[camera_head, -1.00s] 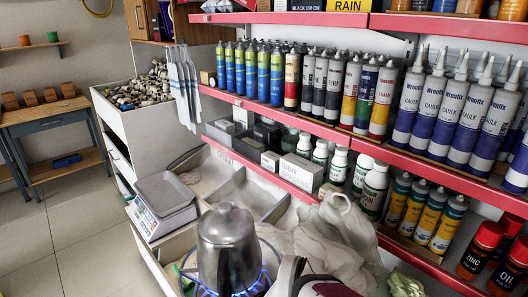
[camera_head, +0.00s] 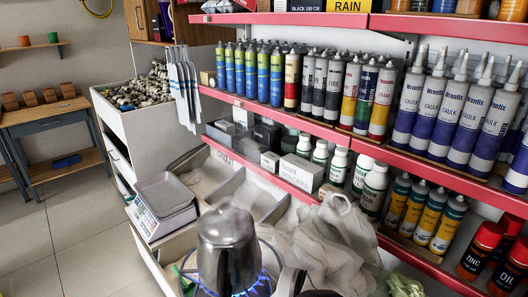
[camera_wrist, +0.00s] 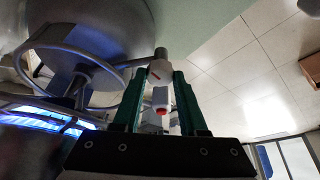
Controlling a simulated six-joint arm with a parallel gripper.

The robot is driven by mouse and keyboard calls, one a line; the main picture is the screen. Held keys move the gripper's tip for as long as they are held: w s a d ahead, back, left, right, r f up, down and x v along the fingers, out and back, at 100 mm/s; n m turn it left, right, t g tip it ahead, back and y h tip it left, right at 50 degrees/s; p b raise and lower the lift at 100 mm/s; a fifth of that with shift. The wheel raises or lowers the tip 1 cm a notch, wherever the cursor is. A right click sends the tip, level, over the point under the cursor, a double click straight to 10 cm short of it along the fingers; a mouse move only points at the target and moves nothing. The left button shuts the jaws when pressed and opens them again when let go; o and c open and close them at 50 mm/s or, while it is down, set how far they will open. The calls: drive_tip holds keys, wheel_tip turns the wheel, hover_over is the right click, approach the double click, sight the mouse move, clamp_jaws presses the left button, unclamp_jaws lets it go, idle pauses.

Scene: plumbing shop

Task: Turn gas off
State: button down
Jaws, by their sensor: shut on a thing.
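A grey metal pot (camera_head: 228,250) stands on a gas burner at the bottom of the head view. Blue flame (camera_head: 264,284) burns around its base. The wrist view also shows blue flame (camera_wrist: 42,118) at the left, beside round metal burner parts (camera_wrist: 70,62). The knob sits at the end of a short grey stem. The gripper's contact with the knob is not visible in the head view.
A scale (camera_head: 164,205) stands left of the pot. A pale cloth heap (camera_head: 325,245) lies to its right. Shelves (camera_head: 300,120) of tubes and bottles rise behind. Grey bins (camera_head: 235,195) lie behind the pot. Open floor (camera_head: 75,225) is at the left.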

drive_tip(key=shift+s+m+t+h, duration=0.1)
drive_tip(key=shift+m+t+h, duration=0.45)
drive_tip(key=shift+m, duration=1.65)
drive_tip(key=shift+m+t, duration=0.3)
drive_tip(key=shift+t, duration=0.05)
drive_tip(key=c, duration=0.7)
unclamp_jaws()
drive_tip(key=shift+c, duration=0.2)
